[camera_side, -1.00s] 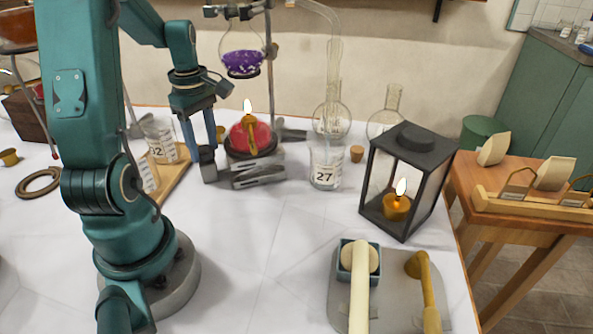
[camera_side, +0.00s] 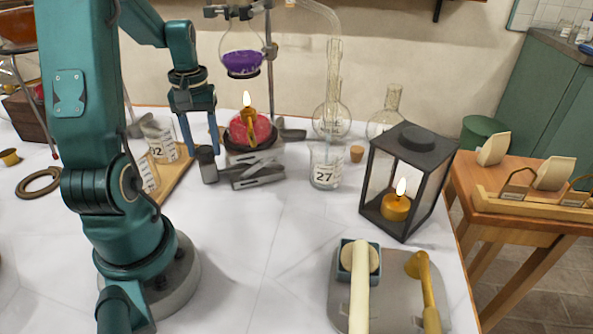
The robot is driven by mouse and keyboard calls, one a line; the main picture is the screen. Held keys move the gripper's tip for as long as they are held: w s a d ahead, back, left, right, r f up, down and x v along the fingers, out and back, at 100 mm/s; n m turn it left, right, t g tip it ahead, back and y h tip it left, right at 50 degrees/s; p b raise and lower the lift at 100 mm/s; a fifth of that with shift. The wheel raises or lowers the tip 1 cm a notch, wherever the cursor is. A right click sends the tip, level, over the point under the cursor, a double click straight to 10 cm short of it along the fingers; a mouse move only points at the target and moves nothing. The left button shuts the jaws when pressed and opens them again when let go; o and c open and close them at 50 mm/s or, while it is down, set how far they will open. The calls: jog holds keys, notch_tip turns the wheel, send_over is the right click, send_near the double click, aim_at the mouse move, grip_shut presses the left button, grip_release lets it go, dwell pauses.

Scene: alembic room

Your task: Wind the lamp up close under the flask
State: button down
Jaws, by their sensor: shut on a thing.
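The lamp (camera_side: 250,130), a red spirit lamp with a brass burner and a lit flame, stands on a lab jack (camera_side: 256,172). The round flask (camera_side: 242,62), with purple liquid in its bottom, hangs clamped above it. A clear gap shows between the flame tip and the flask. My gripper (camera_side: 203,151) points down at the left of the jack, shut on its dark knob (camera_side: 207,163). The exact contact of the fingertips on the knob is small and partly hidden.
A labelled beaker (camera_side: 325,168) and glassware stand right of the jack. A black lantern (camera_side: 407,180) with a lit candle is farther right. A wooden board (camera_side: 176,183) lies close left of my gripper. The front middle of the table is clear.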

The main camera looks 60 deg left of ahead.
aim_at(204, 149)
jog(key=shift+r+m, duration=0.1)
jog(key=shift+m, duration=1.6)
jog(key=shift+c, duration=1.5)
grip_release()
jog(key=shift+r, duration=4)
